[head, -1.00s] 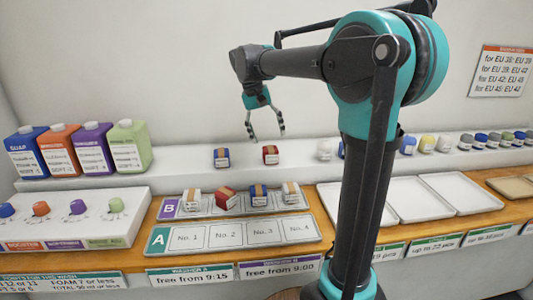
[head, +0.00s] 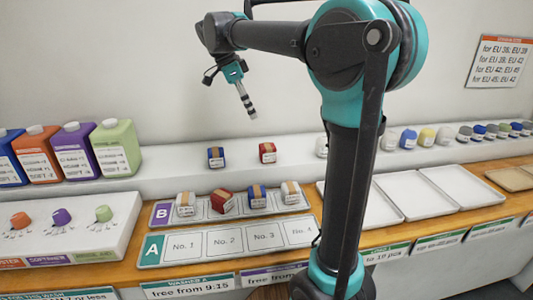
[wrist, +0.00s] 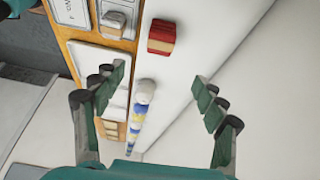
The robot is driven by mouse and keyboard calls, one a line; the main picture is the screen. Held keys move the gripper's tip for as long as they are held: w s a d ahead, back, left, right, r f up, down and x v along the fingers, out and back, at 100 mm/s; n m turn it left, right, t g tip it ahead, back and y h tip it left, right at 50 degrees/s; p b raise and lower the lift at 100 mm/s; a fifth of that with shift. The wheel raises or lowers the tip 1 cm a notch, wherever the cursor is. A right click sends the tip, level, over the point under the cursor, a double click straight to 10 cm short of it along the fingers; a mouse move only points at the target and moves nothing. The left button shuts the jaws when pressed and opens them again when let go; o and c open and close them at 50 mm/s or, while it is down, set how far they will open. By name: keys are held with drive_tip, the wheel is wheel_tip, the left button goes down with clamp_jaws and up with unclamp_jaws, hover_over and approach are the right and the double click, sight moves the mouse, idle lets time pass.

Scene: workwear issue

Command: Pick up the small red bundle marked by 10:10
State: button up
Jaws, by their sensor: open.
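A small red bundle (head: 267,152) with a pale label stands on the white shelf, right of a blue one. In the wrist view a red bundle (wrist: 161,36) lies on the white ledge, beyond my fingertips. A second red bundle (head: 222,201) sits tilted on board B. The label writing is too small to read, so I cannot tell which is marked 10:10. My gripper (head: 247,105) hangs above the shelf, up and left of the shelf's red bundle, touching nothing. The wrist view shows its fingers (wrist: 160,88) spread and empty.
A blue bundle (head: 216,157) stands close left of the shelf's red one. Board B (head: 161,213) holds several bundles; board A (head: 152,250) is empty. Large coloured jugs (head: 115,148) stand left, white trays (head: 420,198) right. Several small items line the shelf at right.

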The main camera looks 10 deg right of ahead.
sight(268, 146)
drive_tip(key=x, duration=1.6)
drive_tip(key=shift+a+f, duration=0.15)
drive_tip(key=shift+f, duration=0.05)
drive_tip(key=c, duration=1.3)
drive_tip(key=shift+r, duration=0.15)
